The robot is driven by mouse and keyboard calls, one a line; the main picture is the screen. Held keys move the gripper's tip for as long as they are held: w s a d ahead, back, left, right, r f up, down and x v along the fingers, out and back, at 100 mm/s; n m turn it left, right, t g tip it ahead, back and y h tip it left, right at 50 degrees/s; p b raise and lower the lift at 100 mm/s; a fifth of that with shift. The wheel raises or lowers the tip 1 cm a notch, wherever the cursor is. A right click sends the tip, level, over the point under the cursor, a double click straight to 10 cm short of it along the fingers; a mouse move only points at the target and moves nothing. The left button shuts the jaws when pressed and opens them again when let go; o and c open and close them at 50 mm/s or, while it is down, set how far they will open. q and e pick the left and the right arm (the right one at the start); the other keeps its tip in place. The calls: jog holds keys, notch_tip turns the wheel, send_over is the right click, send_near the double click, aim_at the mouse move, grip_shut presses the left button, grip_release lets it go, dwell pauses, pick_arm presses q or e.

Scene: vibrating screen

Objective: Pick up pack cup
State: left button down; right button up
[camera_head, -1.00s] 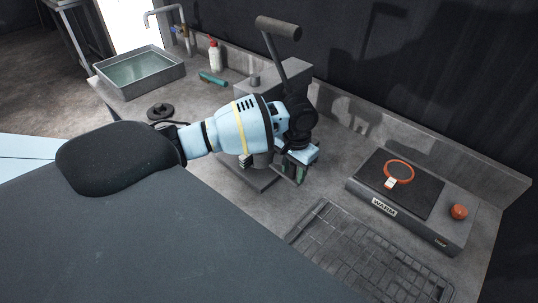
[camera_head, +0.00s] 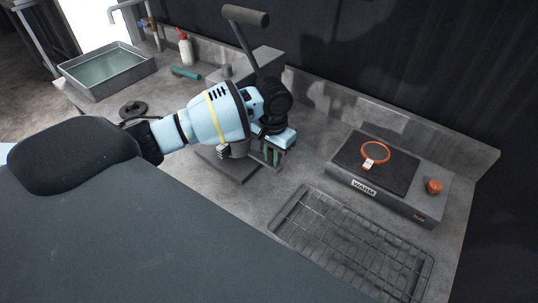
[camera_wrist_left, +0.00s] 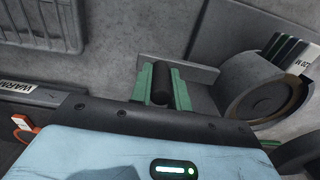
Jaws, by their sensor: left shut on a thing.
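My left gripper (camera_head: 272,156) is at the press stand, low over the counter. Its green fingers are shut on a dark rod-like handle (camera_wrist_left: 161,83), seen nearly end-on in the left wrist view. A round grey cup-like body (camera_wrist_left: 262,97) with a brownish inner rim is right of the fingers there. I take it for the pack cup, but cannot see whether the handle joins it. In the head view, a grey cylindrical part (camera_head: 239,148) shows on the stand's base (camera_head: 228,166), partly hidden by my arm. My right gripper is not in view.
A warmer (camera_head: 400,197) with an orange ring (camera_head: 376,146) and an orange knob stands to the right. A wire rack (camera_head: 345,240) lies in front. The stand's lever (camera_head: 243,40) rises behind my gripper. A metal basin (camera_head: 107,74) is at the far left.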

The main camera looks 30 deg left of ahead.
pick_arm(q)
notch_tip(320, 180, up, 2)
jog(key=shift+w+r, duration=0.1)
jog(key=shift+s+r, duration=0.25)
jog(key=shift+r, duration=0.05)
jog(key=s+d+r, duration=0.1)
jog(key=s+d, duration=0.3)
jog(key=s, duration=1.1)
jog(key=shift+r, duration=0.15)
